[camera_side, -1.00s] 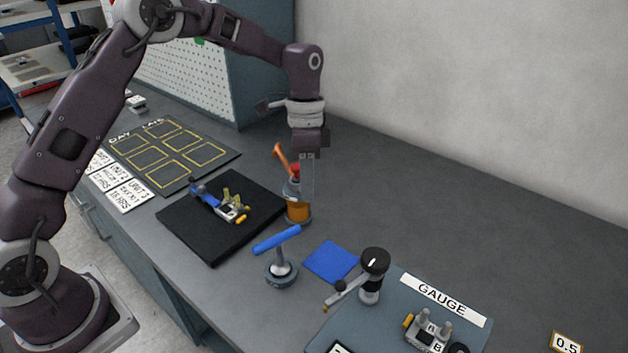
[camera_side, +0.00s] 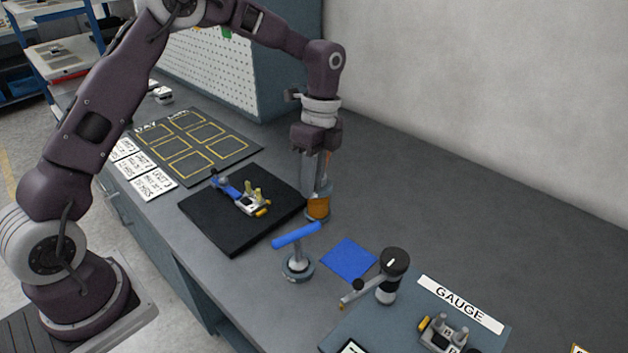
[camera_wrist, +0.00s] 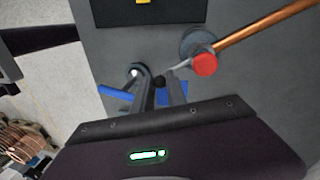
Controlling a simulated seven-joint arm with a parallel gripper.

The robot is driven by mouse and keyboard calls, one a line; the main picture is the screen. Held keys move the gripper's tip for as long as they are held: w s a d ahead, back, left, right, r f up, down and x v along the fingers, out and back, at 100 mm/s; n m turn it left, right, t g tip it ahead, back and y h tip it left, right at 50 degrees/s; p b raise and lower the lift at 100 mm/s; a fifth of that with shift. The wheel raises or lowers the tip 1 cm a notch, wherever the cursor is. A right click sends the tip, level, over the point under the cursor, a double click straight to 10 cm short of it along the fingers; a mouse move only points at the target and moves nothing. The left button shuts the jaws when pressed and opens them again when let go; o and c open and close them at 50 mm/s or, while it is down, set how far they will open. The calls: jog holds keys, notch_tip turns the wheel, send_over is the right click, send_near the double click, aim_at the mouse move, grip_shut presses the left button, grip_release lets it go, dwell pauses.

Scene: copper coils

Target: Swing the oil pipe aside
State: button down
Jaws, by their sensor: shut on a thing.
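The oil bottle (camera_side: 318,208) holds amber liquid and stands at the right edge of the black pad. Its red cap (camera_wrist: 205,64) shows in the wrist view. The copper-coloured oil pipe (camera_wrist: 262,31) runs from the cap to the upper right, with a thin grey end on the cap's other side. In the side view the pipe (camera_side: 328,159) shows just behind my fingers. My gripper (camera_side: 315,190) points down at the bottle's top; its fingertips (camera_wrist: 160,78) are close by the thin grey end. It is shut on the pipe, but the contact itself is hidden.
The black pad (camera_side: 232,232) carries a small blue-and-silver unit (camera_side: 241,197). A blue-handled stand (camera_side: 297,262) and blue mat (camera_side: 349,260) lie nearer the camera. The gauge plate (camera_side: 485,340) with a black-knobbed post (camera_side: 391,272) is at lower right. The bench right of the bottle is clear.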

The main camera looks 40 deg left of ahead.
dwell(0.3)
jog(key=c, duration=1.3)
grip_release()
jog(key=shift+c, duration=0.2)
notch_tip(320, 180, up, 7)
jog(key=w, duration=0.1)
jog(key=shift+w+a, duration=0.15)
